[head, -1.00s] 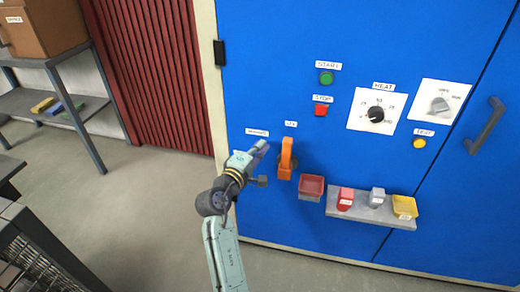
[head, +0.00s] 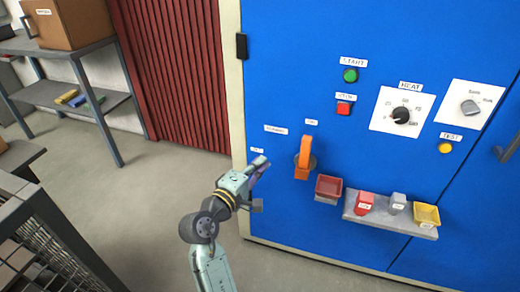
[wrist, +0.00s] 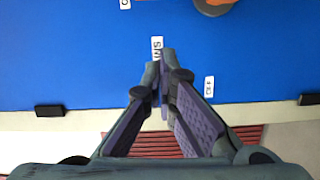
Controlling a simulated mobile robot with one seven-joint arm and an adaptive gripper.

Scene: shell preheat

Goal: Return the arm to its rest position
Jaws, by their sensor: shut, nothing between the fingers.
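My gripper (head: 262,167) is at the end of my arm, in front of the lower left part of the blue cabinet (head: 300,90). It is to the left of and slightly below the orange lever handle (head: 305,155) and apart from it. In the wrist view my gripper (wrist: 162,65) shows its fingers together at the tips with nothing between them. The blue panel lies beyond the tips, and an edge of the orange lever (wrist: 212,5) shows at the top. My arm reaches up from the bottom of the head view and is bent at the elbow.
A shelf on the cabinet (head: 392,222) holds small red, grey and yellow blocks or bins, with a dark red bin (head: 328,188) beside it. A shelving unit (head: 70,95) with a cardboard box (head: 70,22) stands at the far left. Wire mesh (head: 45,250) is at lower left. The floor between is clear.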

